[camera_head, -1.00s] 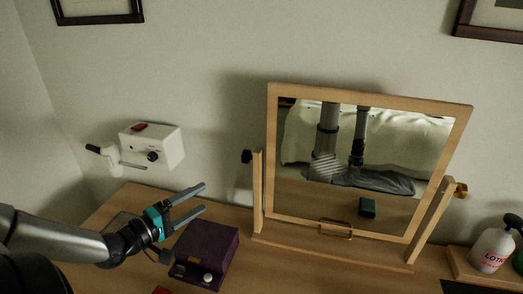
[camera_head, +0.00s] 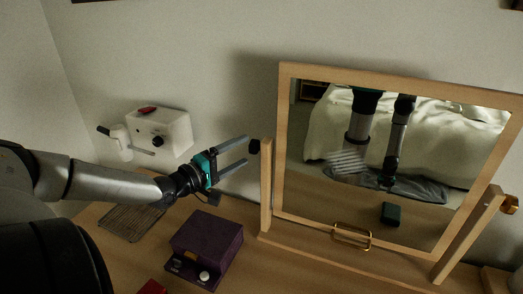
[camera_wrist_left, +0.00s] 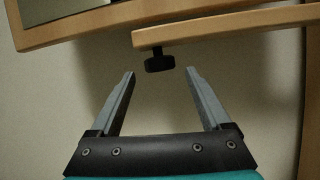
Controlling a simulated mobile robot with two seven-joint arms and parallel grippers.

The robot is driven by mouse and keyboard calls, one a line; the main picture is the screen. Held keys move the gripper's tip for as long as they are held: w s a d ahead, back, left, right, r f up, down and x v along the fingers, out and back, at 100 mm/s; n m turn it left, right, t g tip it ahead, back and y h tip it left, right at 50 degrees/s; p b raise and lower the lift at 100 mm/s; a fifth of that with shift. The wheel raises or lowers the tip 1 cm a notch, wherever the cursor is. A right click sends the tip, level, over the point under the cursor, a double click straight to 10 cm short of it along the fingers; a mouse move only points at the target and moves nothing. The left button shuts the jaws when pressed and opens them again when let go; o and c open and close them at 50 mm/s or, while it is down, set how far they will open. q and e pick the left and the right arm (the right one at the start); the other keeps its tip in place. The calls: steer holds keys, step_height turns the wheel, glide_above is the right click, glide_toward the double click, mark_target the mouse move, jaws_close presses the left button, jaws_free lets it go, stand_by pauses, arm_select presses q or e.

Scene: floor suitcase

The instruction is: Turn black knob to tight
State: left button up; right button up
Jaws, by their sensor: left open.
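The black knob (camera_head: 254,146) sits on the outer left side of the mirror stand's left wooden post (camera_head: 266,190). The wooden-framed mirror (camera_head: 285,120) stands on the table, tilted. My left gripper (camera_head: 247,150) is open and empty, its fingers pointing at the knob from the left. In the left wrist view the knob (camera_wrist_left: 160,64) lies just beyond the fingertips of the gripper (camera_wrist_left: 160,72), roughly midway between them and apart from both. My right gripper is not in view.
A purple box (camera_head: 207,245) with a pale knob sits on the table below my left gripper. A white wall-mounted device (camera_head: 160,132) is behind my arm. A slatted mat (camera_head: 130,220) lies at the left.

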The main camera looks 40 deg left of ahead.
mark_target(250, 148)
arm_select(q)
steer(key=shift+w+f+b, duration=0.1)
steer(key=shift+w+b, duration=0.2)
steer(key=shift+w, duration=0.25)
steer(key=shift+w+d+b, duration=0.15)
steer(key=shift+w+b, duration=0.65)
steer(key=shift+w, duration=0.25)
steer(key=shift+w+d+b, duration=0.1)
steer(key=shift+w+b, duration=0.6)
steer(key=shift+w, duration=0.4)
steer(key=shift+w+d+b, duration=0.15)
steer(key=shift+w+b, duration=0.45)
steer(key=shift+w, duration=0.8)
steer(key=shift+c, duration=0.2)
jaws_close()
